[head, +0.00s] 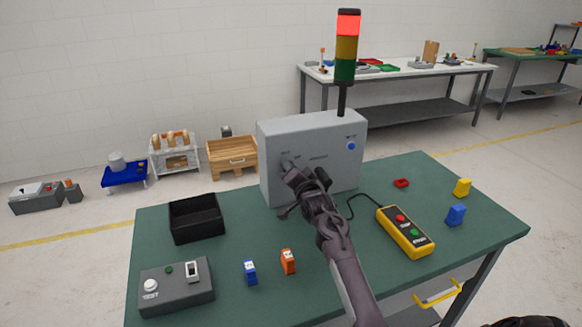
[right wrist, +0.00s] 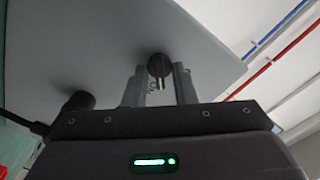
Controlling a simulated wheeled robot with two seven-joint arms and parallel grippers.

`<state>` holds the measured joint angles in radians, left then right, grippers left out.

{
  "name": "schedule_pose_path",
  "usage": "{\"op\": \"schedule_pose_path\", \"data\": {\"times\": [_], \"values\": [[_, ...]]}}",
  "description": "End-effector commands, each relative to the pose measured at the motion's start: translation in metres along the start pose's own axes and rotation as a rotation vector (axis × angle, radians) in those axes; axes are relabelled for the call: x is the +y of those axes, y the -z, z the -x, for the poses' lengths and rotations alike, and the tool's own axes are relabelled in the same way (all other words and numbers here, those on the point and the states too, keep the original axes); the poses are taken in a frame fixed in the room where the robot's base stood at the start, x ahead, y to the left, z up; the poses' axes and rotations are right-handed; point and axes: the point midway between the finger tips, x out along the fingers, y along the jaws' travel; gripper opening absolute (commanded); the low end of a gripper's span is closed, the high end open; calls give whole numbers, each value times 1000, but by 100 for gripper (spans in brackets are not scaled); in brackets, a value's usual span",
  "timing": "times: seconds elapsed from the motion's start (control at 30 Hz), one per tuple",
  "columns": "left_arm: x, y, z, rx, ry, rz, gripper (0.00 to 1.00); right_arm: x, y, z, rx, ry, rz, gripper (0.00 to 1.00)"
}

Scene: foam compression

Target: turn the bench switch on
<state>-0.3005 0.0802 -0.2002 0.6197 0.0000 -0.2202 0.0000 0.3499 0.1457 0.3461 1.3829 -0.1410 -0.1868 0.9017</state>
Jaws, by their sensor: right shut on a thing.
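The grey control box (head: 331,150) stands at the back of the green bench, its front face toward me. A black rotary knob (right wrist: 158,65) with a pale mark sits on that face and shows between my right fingers in the right wrist view. My right gripper (head: 291,175) is at the left part of the face, shut on the knob; it also shows in the right wrist view (right wrist: 160,84). In the head view the gripper mostly hides the knob. The light tower (head: 346,50) on the box is lit red on top; amber and green look dark. My left gripper is not in view.
On the bench (head: 240,225) are a black bin (head: 196,218), a grey test box (head: 177,288), a yellow pendant (head: 405,232) with a cable to the control box, and several small blocks. A blue button (head: 351,146) is on the box's right. The middle front is fairly clear.

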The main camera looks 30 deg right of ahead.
Motion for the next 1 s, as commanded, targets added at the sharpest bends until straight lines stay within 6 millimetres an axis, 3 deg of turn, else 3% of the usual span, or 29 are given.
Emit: {"op": "schedule_pose_path", "data": {"times": [0.5, 1.0], "values": [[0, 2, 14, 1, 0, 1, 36, 0, 0, 0, 2, 1, -472, 2], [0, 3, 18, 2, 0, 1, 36, 2, 0, 0, 1, 1, -705, 2]]}}
